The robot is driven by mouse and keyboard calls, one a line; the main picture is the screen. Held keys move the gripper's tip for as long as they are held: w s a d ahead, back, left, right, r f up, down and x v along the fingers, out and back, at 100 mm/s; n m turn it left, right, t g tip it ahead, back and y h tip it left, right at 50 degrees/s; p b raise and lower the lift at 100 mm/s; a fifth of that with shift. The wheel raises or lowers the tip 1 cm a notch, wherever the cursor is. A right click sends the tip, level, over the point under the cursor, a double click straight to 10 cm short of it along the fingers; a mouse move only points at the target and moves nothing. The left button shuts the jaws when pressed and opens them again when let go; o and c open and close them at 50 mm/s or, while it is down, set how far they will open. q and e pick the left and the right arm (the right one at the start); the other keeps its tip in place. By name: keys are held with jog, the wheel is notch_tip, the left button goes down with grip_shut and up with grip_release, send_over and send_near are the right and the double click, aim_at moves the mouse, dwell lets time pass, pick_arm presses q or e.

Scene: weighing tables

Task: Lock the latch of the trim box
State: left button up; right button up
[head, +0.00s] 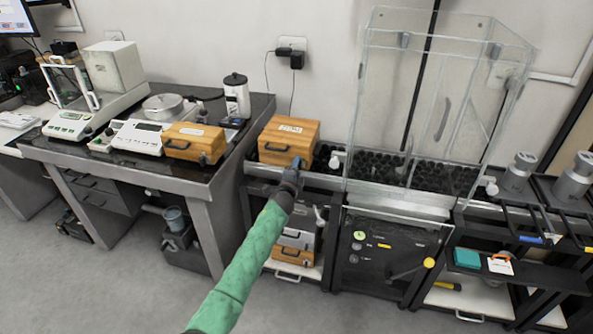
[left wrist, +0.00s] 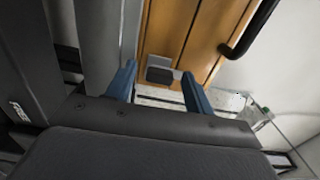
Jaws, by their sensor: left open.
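A wooden box (head: 284,141) with a dark handle and a white label on its lid stands on the middle bench. I take it to be the trim box, though its label is too small to read. My left gripper (head: 297,163) is at the box's right front corner. In the left wrist view, the wooden face (left wrist: 190,35) fills the upper middle, with the black handle at right. A small dark latch (left wrist: 160,74) on a metal plate sits near its edge. The open blue fingers (left wrist: 159,88) lie on either side of the latch, apart from each other. My right gripper does not show.
A similar wooden box (head: 194,142) stands on the left table beside the balances (head: 132,136). A clear glass enclosure (head: 430,100) stands just right of the middle box. Drawers and wooden boxes (head: 292,262) sit under the bench. The floor in front is clear.

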pick_arm(q)
jog(key=v, duration=0.8)
jog(key=shift+b, duration=0.3)
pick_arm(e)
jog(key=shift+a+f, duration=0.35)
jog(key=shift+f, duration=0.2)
pick_arm(q)
jog(key=shift+w, duration=0.1)
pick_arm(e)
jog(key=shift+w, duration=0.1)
